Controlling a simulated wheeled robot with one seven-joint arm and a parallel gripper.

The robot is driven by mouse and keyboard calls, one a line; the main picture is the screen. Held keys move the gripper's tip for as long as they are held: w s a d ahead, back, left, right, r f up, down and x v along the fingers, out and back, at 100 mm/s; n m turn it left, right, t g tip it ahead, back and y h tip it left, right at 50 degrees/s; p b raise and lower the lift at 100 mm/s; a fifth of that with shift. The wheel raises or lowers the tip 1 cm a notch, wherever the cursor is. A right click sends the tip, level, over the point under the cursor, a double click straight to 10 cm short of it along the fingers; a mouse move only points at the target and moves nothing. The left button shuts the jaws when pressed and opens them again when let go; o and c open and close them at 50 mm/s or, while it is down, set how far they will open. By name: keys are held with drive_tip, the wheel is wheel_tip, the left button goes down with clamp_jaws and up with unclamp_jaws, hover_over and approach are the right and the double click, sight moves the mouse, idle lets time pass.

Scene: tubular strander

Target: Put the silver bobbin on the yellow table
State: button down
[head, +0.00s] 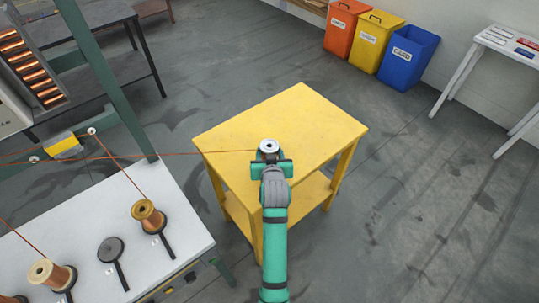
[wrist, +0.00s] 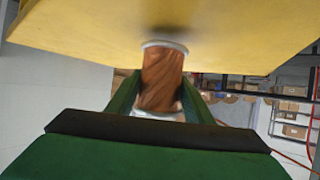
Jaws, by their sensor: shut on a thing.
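The silver bobbin (head: 268,146), with a pale silver flange and copper-coloured wire wound on it, is in my gripper (head: 270,163). In the wrist view the bobbin (wrist: 162,82) stands between the two green fingers (wrist: 160,100), which are shut on its sides. The yellow table (head: 290,115) lies under the bobbin in the head view. In the wrist view one flange is at the yellow surface (wrist: 235,30), with a dark shadow beside it. I cannot tell whether they touch. The far flange is partly hidden behind my gripper.
A white bench (head: 125,225) with copper bobbins (head: 148,215) and an empty black holder (head: 110,250) stands left. A thin wire (head: 190,153) runs from the left towards my gripper. A green post (head: 110,80) rises nearby. The tabletop around the bobbin is clear. Coloured bins (head: 375,45) stand behind.

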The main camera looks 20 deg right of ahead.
drive_tip(key=shift+f, duration=0.6)
drive_tip(key=shift+f, duration=0.15)
drive_tip(key=c, duration=0.9)
unclamp_jaws()
drive_tip(key=shift+f, duration=0.1)
